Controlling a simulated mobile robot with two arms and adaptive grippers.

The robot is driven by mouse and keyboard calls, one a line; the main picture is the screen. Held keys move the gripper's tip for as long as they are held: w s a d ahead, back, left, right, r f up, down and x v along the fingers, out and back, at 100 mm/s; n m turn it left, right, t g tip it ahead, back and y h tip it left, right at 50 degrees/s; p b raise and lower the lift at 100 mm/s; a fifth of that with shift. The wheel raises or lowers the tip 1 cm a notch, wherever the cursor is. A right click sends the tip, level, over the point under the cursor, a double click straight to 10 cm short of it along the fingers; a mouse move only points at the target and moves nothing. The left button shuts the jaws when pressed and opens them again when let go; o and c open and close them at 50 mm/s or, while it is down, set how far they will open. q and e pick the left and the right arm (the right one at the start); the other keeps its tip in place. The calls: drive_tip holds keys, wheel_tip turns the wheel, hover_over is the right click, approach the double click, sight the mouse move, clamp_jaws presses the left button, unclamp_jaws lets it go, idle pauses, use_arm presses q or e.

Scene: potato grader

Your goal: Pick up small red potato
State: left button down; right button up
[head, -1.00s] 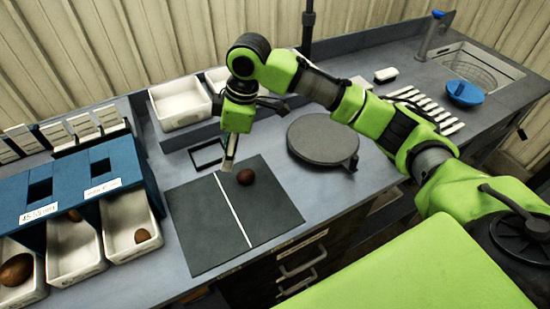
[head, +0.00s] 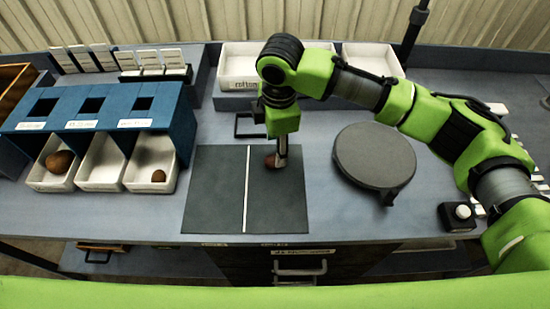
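A small dark red potato (head: 271,161) lies on the right half of the dark mat (head: 213,205), just right of its white line. My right gripper (head: 281,160) points down at the potato, with a finger overlapping its right side in the view. Part of the potato is hidden behind the finger. Whether the fingers are closed on it cannot be told from this angle. The potato appears to be at mat level. My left gripper is not in view.
A round grey disc (head: 375,156) stands right of the mat. A blue rack (head: 92,108) with white bins is at the left; the outer bins hold a brown potato (head: 60,162) and a smaller one (head: 158,176). White trays (head: 237,67) stand behind. A button box (head: 457,216) sits at right.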

sight(274, 162)
drive_tip(key=shift+d+f, duration=0.1)
drive_tip(key=shift+f, duration=0.6)
drive_tip(key=shift+w+f+p, duration=0.1)
drive_tip(key=shift+f+p, duration=0.2)
drive_tip(key=shift+p, duration=0.05)
drive_tip(key=f, duration=0.1)
drive_tip(key=f+p, duration=0.1)
drive_tip(key=f, duration=0.1)
drive_tip(key=shift+w+a+f, duration=0.25)
drive_tip(key=shift+a+f, duration=0.05)
drive_tip(key=shift+f, duration=0.45)
drive_tip(key=c, duration=1.2)
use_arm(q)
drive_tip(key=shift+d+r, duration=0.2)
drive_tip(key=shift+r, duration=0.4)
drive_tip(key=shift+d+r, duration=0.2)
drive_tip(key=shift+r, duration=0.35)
use_arm(e)
drive_tip(key=shift+c, duration=0.5)
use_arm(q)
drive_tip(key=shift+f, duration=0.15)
use_arm(e)
drive_tip(key=shift+r, duration=0.15)
